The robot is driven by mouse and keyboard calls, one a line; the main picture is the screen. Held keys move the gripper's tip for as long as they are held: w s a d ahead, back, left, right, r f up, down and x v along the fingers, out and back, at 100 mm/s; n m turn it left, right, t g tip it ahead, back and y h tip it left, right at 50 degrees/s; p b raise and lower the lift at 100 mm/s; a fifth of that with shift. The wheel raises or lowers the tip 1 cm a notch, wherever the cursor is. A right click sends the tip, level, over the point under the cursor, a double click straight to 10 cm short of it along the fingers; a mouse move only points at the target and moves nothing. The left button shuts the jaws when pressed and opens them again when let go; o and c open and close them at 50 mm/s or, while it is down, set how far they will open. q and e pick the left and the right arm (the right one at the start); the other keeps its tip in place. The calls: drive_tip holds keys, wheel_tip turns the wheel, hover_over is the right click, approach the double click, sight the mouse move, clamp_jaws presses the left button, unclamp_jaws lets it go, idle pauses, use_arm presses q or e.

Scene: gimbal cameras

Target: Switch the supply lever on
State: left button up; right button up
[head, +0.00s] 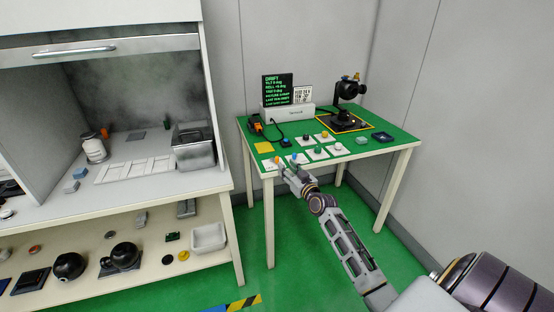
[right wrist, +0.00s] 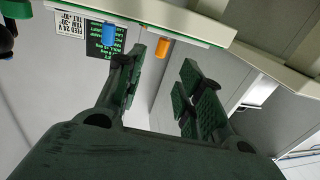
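Small white plates with coloured knobs or levers stand along the front left of the green-topped table (head: 385,147). An orange-tipped one (head: 277,160) and a blue-tipped one (head: 294,157) are nearest my right gripper (head: 285,170), which is at the table's front edge. Which part is the supply lever I cannot tell for sure. In the right wrist view my right gripper (right wrist: 162,68) is open and empty. The orange cylinder (right wrist: 163,48) shows just beyond and between its fingertips, apart from them. The blue cylinder (right wrist: 109,33) is outside the left finger. My left gripper is not in view.
A white box with a dark text screen (head: 278,87) and a printed sign (head: 302,96) stands at the table's back. A black jointed device (head: 350,90) stands behind right. A white cabinet bench (head: 215,180) is on the left, with green floor between.

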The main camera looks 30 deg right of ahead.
sight(278, 159)
drive_tip(key=shift+w+d, duration=0.1)
drive_tip(key=shift+w, duration=1.55)
drive_tip(key=shift+w+d+b, duration=0.1)
drive_tip(key=shift+w+b, duration=0.35)
drive_tip(key=shift+w, duration=2)
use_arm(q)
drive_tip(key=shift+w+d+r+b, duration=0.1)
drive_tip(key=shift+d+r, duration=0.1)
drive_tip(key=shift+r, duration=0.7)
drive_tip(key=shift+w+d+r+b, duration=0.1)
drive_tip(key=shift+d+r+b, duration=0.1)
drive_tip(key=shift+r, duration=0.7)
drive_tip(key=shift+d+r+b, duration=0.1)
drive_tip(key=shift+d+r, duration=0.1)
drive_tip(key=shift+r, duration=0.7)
use_arm(e)
drive_tip(key=shift+w+d, duration=0.1)
drive_tip(key=shift+w, duration=0.45)
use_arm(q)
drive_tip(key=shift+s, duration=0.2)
